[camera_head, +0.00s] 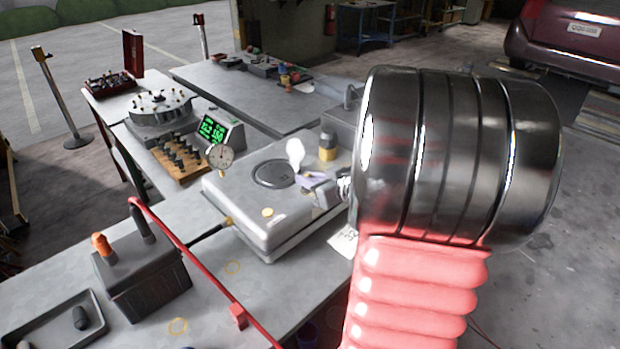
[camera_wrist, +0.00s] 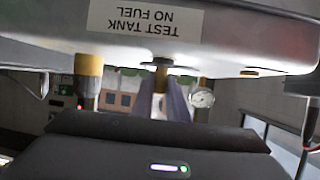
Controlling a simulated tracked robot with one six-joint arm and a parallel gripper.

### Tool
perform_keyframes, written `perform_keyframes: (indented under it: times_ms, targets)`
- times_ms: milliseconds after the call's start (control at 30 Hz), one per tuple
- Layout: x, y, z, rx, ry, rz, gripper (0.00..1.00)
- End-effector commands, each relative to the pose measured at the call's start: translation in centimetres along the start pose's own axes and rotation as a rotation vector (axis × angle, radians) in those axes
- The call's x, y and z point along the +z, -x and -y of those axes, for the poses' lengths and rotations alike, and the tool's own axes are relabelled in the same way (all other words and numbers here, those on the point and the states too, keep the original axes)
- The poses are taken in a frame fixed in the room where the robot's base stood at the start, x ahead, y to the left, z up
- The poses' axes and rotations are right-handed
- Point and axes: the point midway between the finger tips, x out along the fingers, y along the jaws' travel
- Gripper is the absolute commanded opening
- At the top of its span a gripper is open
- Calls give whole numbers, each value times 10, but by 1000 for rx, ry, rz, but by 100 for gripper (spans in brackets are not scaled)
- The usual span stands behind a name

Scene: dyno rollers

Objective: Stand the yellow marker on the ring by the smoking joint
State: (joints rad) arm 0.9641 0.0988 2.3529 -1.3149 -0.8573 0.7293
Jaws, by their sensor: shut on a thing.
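My gripper (camera_head: 312,181) reaches low over the grey test tank; its purple fingers also show in the wrist view (camera_wrist: 165,98). They are shut on a small yellow piece, which looks like the yellow marker (camera_wrist: 160,77), close to the tank top. The head view hides the marker. A white puff, like smoke (camera_head: 295,150), rises past the dark round lid (camera_head: 272,174); its source is hidden. A small yellow round mark (camera_head: 267,212) is on the tank's near part.
The tank (camera_head: 243,205) carries a yellow-and-black cylinder (camera_head: 327,148) close behind my gripper. A dial gauge (camera_head: 220,157) stands at its left edge. A red bar (camera_head: 195,262) crosses the bench beside a dark battery (camera_head: 145,281). The bench front is mostly clear.

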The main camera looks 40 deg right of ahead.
Motion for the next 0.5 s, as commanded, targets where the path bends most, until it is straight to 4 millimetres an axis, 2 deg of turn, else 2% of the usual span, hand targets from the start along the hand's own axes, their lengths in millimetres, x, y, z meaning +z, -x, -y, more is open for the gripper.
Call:
perform_keyframes:
  times_ms: [33,67,300,500]
  targets:
    - [1,-1,0,0,-1,0,0]
    - [2,-1,0,0,-1,0,14]
    - [1,-1,0,-1,0,0,31]
    - [1,-1,0,-1,0,0,32]
